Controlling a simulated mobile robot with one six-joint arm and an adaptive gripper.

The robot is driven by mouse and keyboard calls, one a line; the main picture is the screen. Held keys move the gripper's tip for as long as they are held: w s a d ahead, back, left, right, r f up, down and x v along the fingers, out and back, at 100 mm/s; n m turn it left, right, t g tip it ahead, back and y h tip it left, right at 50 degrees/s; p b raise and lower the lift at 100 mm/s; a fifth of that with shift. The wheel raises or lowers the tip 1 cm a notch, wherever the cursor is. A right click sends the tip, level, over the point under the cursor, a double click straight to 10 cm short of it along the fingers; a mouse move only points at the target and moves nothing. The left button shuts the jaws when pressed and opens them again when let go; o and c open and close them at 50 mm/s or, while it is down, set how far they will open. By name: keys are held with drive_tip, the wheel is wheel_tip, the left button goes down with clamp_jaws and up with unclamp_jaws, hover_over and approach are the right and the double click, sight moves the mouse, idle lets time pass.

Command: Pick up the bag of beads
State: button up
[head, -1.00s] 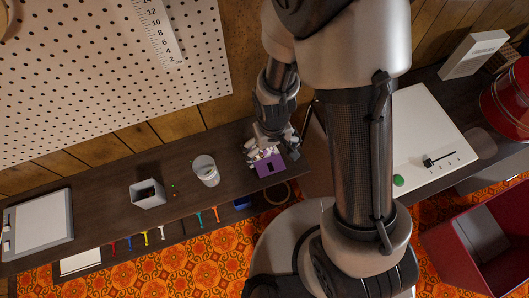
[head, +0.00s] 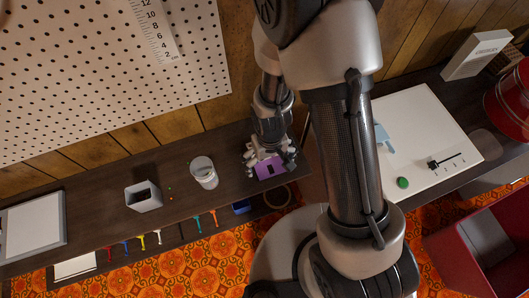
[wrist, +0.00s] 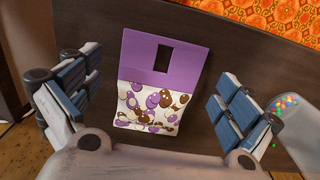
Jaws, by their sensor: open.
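The bag of beads (wrist: 157,85) lies flat on the dark wooden bench top. It has a purple header with a dark rectangular cutout and a clear part showing purple, brown and white beads. In the head view the bag (head: 268,169) shows below my gripper, its upper part hidden by the fingers. My gripper (wrist: 152,112) is open, with one padded finger on each side of the bag. The fingers appear apart from it. In the head view my gripper (head: 270,155) is right above the bag.
A clear cup with coloured beads (wrist: 294,118) stands beside the right finger; the head view also shows this cup (head: 204,173). A grey square holder (head: 143,197) is farther left. A white board with a green button (head: 402,183) lies right. A pegboard (head: 100,70) hangs behind.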

drive_tip(key=shift+f, duration=0.2)
idle(0.4)
drive_tip(key=c, duration=1.1)
drive_tip(key=shift+r, duration=0.1)
drive_tip(key=shift+c, duration=0.2)
